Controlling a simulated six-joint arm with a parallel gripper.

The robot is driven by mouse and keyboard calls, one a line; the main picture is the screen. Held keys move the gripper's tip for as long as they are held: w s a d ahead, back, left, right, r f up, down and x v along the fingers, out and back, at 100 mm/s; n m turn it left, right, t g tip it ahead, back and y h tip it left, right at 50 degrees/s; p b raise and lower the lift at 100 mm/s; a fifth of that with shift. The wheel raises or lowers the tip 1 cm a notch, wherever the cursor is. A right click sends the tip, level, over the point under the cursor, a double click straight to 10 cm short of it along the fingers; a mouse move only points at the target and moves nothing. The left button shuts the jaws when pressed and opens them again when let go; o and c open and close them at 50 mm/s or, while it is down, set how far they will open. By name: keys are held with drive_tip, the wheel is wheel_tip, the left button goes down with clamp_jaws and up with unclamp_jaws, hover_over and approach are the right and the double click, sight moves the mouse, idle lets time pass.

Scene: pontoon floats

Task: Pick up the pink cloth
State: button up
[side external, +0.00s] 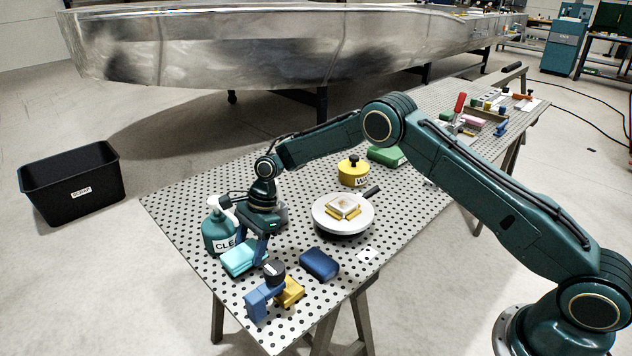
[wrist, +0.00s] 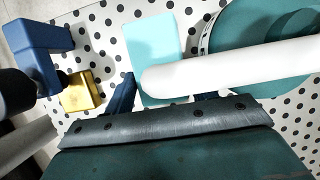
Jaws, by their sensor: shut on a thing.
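A small pink item (side external: 474,120) lies among the items at the far right end of the table; I cannot tell if it is the pink cloth. My gripper (side external: 262,250) is far from it, low at the table's near left. It appears shut on a flat cyan block (side external: 243,259), which also shows between the fingers in the wrist view (wrist: 153,40). The white spray nozzle (wrist: 235,70) crosses in front there and hides part of the grip. The pink item is not in the wrist view.
A teal spray bottle (side external: 218,235) stands beside my gripper. A blue clamp (side external: 258,302), a yellow block (side external: 290,291) and a navy block (side external: 319,263) are near. A round pan (side external: 325,223) and a yellow pot (side external: 353,180) stand behind. A black bin (side external: 72,187) is on the floor.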

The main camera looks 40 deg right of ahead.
drive_tip(key=shift+s+d, duration=0.25)
drive_tip(key=shift+s, duration=0.55)
drive_tip(key=shift+s+d, duration=0.2)
drive_tip(key=shift+s, duration=0.55)
wheel_tip(320, 180, up, 14)
drive_tip(key=shift+s+f, duration=0.15)
drive_tip(key=shift+s, duration=0.15)
drive_tip(key=shift+d, duration=0.1)
drive_tip(key=o, duration=0.4)
drive_tip(key=c, duration=0.3)
drive_tip(key=s+d, duration=0.2)
drive_tip(key=d, duration=1.1)
drive_tip(key=s+d, duration=0.2)
drive_tip(key=d, duration=1.2)
drive_tip(key=shift+s, duration=0.2)
